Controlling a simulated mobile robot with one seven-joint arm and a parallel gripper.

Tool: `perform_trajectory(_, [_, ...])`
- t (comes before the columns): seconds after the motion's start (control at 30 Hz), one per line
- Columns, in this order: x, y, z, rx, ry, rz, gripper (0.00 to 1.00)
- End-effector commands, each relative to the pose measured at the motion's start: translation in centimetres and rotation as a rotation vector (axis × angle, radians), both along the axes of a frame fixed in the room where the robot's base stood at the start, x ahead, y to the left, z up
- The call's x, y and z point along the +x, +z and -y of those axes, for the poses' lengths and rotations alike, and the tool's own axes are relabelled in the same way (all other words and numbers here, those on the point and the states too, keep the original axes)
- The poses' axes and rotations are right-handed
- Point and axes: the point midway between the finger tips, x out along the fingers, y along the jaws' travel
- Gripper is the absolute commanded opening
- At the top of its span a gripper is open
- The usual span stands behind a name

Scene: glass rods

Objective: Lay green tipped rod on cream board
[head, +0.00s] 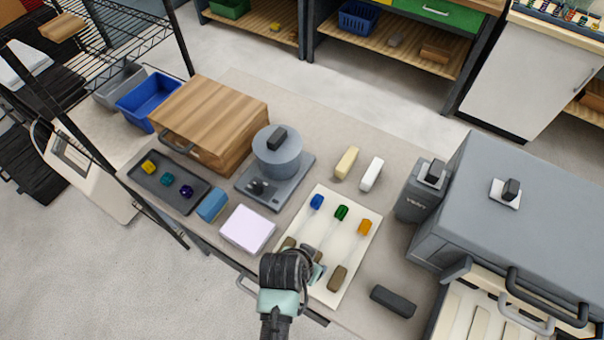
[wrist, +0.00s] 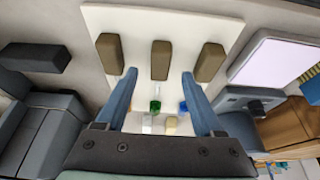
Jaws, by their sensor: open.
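The cream board (head: 357,254) lies on the bench top; its bare edge also shows in the wrist view (wrist: 205,17). In the wrist view, the green tip (wrist: 155,106) appears between my open fingers, with a brown block (wrist: 160,60) beyond. My gripper (wrist: 160,76) is open, with nothing visibly clamped. In the head view, my gripper (head: 317,268) is over the board's near left side and hides part of it.
The blue tip (head: 316,202) and orange tip (head: 365,227) flank the green one. A lilac pad (head: 248,229) and a grey device (head: 277,160) stand left. A dark block (head: 393,301) and a large grey machine (head: 520,205) are right. A dark tray (head: 150,183) holds coloured pieces.

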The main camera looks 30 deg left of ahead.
Motion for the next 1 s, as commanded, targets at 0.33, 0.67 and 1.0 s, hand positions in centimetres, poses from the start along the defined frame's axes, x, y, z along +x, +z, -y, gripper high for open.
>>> perform_trajectory(0.33, [-2.5, 6.1, -0.2, 0.002, 0.002, 0.004, 0.69])
perform_trajectory(0.67, [-3.8, 9.2, -0.2, 0.001, 0.0, 0.002, 0.69])
perform_trajectory(1.0, [-3.3, 9.8, -0.3, 0.009, 0.001, 0.02, 0.69])
